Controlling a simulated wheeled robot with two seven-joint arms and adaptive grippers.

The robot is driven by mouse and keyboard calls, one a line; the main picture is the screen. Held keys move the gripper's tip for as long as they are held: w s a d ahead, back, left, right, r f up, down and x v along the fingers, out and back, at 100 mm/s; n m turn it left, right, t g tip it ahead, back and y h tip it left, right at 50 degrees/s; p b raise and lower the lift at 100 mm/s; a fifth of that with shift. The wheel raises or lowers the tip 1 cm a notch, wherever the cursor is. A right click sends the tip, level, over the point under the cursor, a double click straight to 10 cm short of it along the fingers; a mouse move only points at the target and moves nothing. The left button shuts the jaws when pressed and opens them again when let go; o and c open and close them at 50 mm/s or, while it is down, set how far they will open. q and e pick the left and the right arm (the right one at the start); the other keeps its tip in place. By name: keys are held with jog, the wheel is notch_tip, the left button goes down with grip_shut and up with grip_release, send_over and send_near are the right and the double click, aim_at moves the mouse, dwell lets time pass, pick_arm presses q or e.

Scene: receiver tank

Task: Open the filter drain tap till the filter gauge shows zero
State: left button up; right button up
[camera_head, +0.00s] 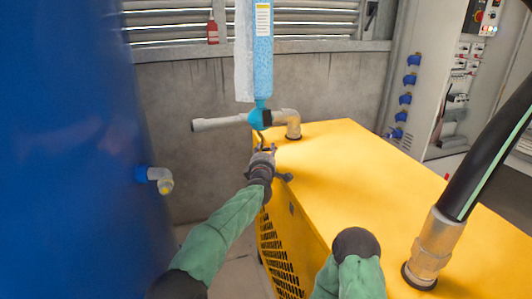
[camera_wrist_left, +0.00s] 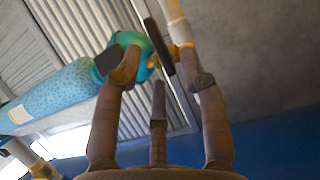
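The filter (camera_head: 262,50) is a light blue upright cylinder with a teal bowl (camera_head: 258,117) at its bottom. In the left wrist view the speckled filter body (camera_wrist_left: 62,95) lies at the left, with its teal bowl (camera_wrist_left: 128,47). A dark lever (camera_wrist_left: 158,46) with a small yellow-orange fitting (camera_wrist_left: 153,62), seemingly the drain tap, shows beside the bowl. My left gripper (camera_head: 266,149) is just below the bowl. In the wrist view its fingers (camera_wrist_left: 160,75) are spread, with the lever between the fingertips; contact is unclear. No filter gauge can be made out.
A yellow machine (camera_head: 345,165) fills the centre right, with a thick black hose (camera_head: 487,165) rising from it. A grey pipe (camera_head: 218,123) runs at the filter's foot. A blue tank (camera_head: 65,150) with an outlet fitting (camera_head: 160,180) stands at the left.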

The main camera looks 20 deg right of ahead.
pick_arm(q)
jog(key=shift+f, duration=0.1)
jog(key=shift+s, duration=0.1)
jog(key=v, duration=1.1)
jog(key=shift+s, duration=0.4)
jog(key=shift+a, duration=0.1)
